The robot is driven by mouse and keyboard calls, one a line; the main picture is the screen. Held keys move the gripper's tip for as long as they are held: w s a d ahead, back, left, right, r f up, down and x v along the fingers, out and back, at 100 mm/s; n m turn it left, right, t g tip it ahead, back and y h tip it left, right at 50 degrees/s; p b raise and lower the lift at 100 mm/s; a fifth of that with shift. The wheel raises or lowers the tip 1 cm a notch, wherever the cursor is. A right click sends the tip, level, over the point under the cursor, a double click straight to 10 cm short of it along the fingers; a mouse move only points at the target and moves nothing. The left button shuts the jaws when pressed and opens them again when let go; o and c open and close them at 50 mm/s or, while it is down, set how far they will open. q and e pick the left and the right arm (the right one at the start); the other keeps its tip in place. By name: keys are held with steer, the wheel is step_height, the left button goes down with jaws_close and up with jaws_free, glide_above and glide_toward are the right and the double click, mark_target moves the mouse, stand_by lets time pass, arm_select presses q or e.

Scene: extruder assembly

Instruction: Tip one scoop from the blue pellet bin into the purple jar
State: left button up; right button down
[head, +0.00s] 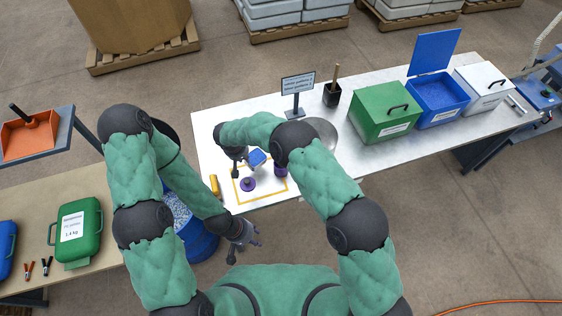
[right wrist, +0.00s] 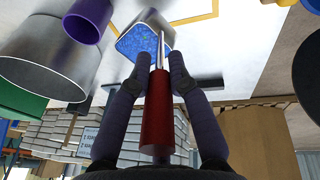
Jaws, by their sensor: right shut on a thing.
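My right gripper (right wrist: 158,70) is shut on the red handle (right wrist: 157,115) of a scoop. The scoop's metal pan (right wrist: 143,42) holds blue pellets; the scoop also shows in the head view (head: 257,158), above the yellow-outlined area. In the head view, my right gripper (head: 238,165) is left of the pan. The purple jar (head: 281,171) is partly hidden by my right arm, to the right of the scoop; it also shows in the right wrist view (right wrist: 88,18). My left gripper (head: 246,243) is open and empty, off the table's front edge.
A purple lid-like piece (head: 248,185) lies in the yellow outline. A metal bowl (head: 321,133), a sign (head: 297,84) and a black pot (head: 331,97) stand behind. A green bin (head: 382,112) and white bin (head: 482,84) are closed. A yellow cylinder (head: 214,186) is at left.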

steer(key=shift+s+d+r+p, duration=0.1)
steer(key=shift+d+r+p, duration=0.15)
steer(key=shift+d+p, duration=0.05)
steer(key=shift+s+d+r+m+t+y+b, duration=0.6)
steer(key=shift+s+d+r+t+y+b, duration=1.1)
steer(key=shift+d+y+b, duration=3.55)
steer(key=s+d+f+m+t+y+b, duration=0.2)
steer(key=d+f+y+b, duration=0.5)
steer(key=b, duration=1.2)
steer(key=shift+s+d+f+t+y, duration=0.4)
steer(key=shift+d+f+t, duration=0.55)
steer(key=shift+d, duration=1.2)
